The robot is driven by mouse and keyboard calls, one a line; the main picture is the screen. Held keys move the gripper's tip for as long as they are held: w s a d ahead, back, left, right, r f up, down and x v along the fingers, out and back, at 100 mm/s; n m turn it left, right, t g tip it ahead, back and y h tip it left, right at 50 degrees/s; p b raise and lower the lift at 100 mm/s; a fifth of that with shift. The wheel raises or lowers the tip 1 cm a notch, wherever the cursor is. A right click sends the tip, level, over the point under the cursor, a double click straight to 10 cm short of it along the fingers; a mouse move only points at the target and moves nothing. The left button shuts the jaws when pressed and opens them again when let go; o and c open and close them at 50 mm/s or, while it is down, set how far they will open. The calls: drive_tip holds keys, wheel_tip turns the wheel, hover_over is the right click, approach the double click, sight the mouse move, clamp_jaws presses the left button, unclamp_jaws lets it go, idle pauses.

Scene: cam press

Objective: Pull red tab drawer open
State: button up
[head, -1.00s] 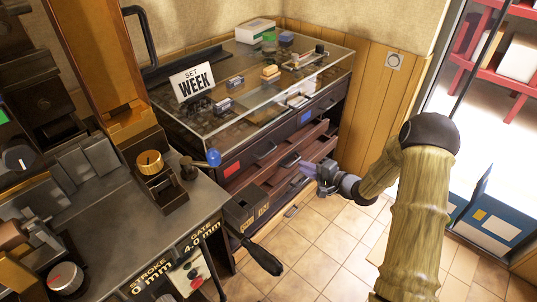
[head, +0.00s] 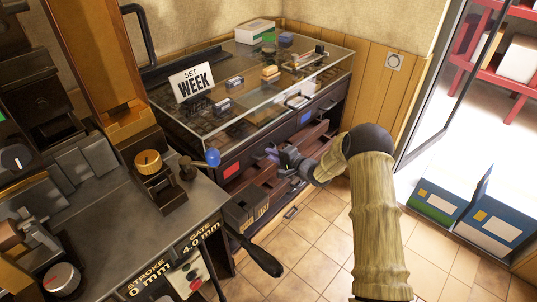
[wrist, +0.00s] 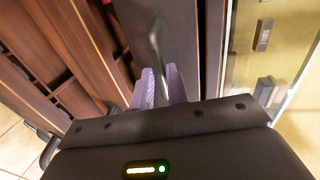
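The red tab (head: 231,169) is on the dark upper drawer front at the cabinet's left side, and this drawer looks shut. A bit of red shows at the upper left of the wrist view. My gripper (head: 272,153) is at this front, right of the red tab, and hides the place of its handle in the head view. In the wrist view my gripper's pale fingers (wrist: 160,88) stand apart, with a curved dark handle (wrist: 157,40) running between their tips. Whether the fingers touch the handle is unclear.
Brown open drawers (head: 318,132) stick out below the upper fronts. A blue tab (head: 305,118) marks another front. The glass case top (head: 250,85) overhangs above. A bench with a blue-knobbed lever (head: 212,158) and a black-handled crank (head: 262,260) stands left. Tiled floor (head: 310,235) is free in front.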

drive_tip(key=shift+x, duration=1.05)
drive_tip(key=shift+c, duration=0.5)
clamp_jaws()
drive_tip(key=shift+s+d, duration=0.1)
